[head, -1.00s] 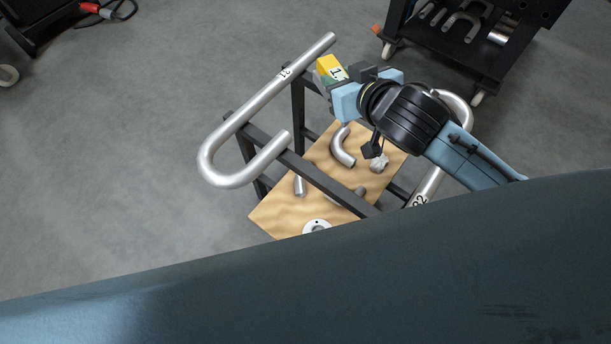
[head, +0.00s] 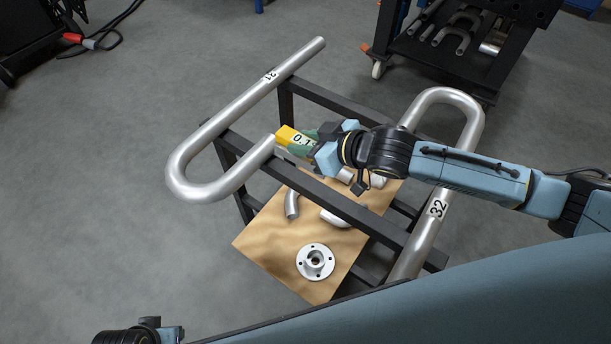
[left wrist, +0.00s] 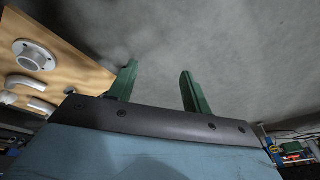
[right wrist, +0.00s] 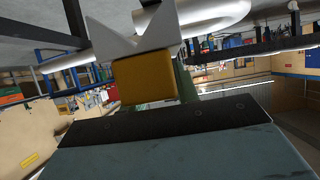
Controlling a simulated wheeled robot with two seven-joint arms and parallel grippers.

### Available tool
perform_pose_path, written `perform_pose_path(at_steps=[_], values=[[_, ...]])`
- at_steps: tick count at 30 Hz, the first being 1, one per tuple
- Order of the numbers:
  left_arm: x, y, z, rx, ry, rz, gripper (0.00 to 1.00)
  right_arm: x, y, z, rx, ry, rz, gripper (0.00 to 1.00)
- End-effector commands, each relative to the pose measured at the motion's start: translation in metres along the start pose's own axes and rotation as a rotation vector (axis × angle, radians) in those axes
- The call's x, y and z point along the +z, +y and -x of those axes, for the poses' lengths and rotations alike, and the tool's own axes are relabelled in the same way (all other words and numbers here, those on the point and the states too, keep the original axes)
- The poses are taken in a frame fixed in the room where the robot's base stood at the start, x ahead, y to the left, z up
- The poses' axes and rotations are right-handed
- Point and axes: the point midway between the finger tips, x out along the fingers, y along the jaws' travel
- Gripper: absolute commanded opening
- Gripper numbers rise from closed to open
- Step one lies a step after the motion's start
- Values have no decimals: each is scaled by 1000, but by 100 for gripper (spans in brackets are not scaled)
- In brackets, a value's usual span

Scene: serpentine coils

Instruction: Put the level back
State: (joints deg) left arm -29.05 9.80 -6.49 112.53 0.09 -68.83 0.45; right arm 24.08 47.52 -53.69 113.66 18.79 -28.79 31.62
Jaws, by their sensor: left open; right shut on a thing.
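The level is a small yellow block (head: 286,133) with a white readout on its face, its digits partly covered. My right gripper (head: 308,146) is shut on it, above the frame, close to the short end of the pipe coil marked 31 (head: 215,128). I cannot tell whether level and pipe touch. In the right wrist view the level (right wrist: 146,78) shows a yellow side and a grey V-notched part pointing up, with a pipe behind it. My left gripper (left wrist: 158,88) is open and empty in the left wrist view, beside the wooden board.
A dark frame (head: 340,205) carries coil 31 and a second coil marked 32 (head: 440,208). A wooden board (head: 262,240) low in it holds a flange (head: 315,261) and pipe pieces. A dark cart (head: 470,65) stands behind.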

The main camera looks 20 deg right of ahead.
Motion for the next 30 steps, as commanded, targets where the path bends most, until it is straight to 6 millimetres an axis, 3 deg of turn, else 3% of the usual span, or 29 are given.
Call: perform_pose_path(at_steps=[7, 16, 24, 30], values=[[-14, 12, 35, 21, 30, 8, 49, 33, -1, -17, 0, 0, -1, 4], [-18, 17, 56, 31, 43, 12, 49, 48, -1, -24, -1, 0, -1, 4], [-20, 23, 90, 46, 65, 20, 49, 71, -1, -36, 0, 1, 0, 4], [-20, 23, 96, 48, 66, 21, 49, 74, 0, -37, 0, 1, 1, 4]])
